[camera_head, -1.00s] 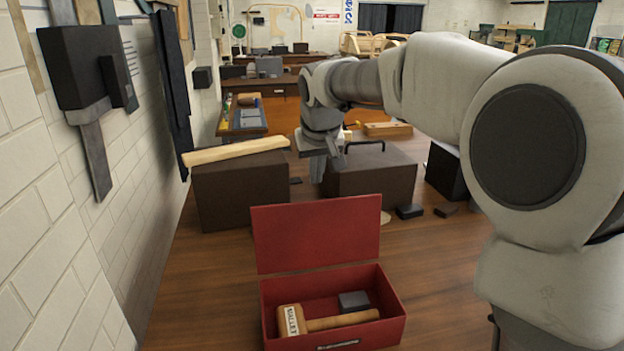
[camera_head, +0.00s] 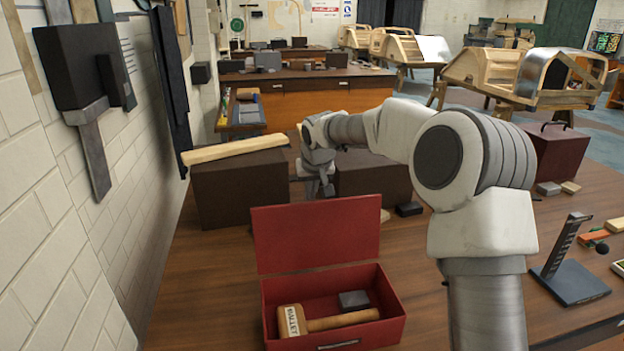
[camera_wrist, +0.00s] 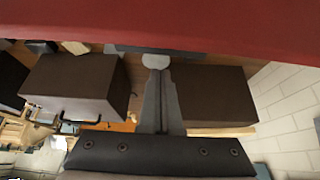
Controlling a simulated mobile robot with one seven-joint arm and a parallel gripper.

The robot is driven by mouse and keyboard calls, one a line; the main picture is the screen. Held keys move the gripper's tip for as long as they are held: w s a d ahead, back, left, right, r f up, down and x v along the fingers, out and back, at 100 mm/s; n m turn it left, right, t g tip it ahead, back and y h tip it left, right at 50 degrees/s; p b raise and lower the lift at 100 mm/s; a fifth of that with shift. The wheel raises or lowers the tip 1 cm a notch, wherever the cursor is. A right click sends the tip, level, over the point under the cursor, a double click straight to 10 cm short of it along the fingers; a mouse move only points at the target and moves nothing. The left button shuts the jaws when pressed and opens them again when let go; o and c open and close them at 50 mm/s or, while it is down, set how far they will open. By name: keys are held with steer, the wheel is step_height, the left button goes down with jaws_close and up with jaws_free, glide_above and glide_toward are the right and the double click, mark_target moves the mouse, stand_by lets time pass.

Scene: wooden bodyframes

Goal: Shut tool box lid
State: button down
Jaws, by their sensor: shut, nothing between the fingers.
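The red tool box (camera_head: 390,325) sits open on the wooden table. Its lid (camera_head: 316,240) stands up at the far edge. Inside lie a wooden mallet (camera_head: 330,321) and a small dark block (camera_head: 354,300). My gripper (camera_head: 326,186) is beyond the lid, low between two dark boxes. In the wrist view my gripper (camera_wrist: 155,62) is shut and empty, its fingers pointing toward a red surface (camera_wrist: 200,22) that looks like the back of the lid. I see no clear contact; the gap is hard to judge.
A dark box (camera_head: 240,190) with a wooden plank (camera_head: 235,150) on it stands left of my gripper, another dark box (camera_head: 375,178) right. A brick wall (camera_head: 60,220) borders the left side. A black stand (camera_head: 570,265) is at right.

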steer(key=s, duration=0.2)
steer(key=s+r, duration=0.1)
steer(key=shift+s+d+r, duration=0.1)
steer(key=shift+s+d, duration=0.15)
steer(key=shift+d, duration=0.1)
steer(key=shift+b, duration=0.3)
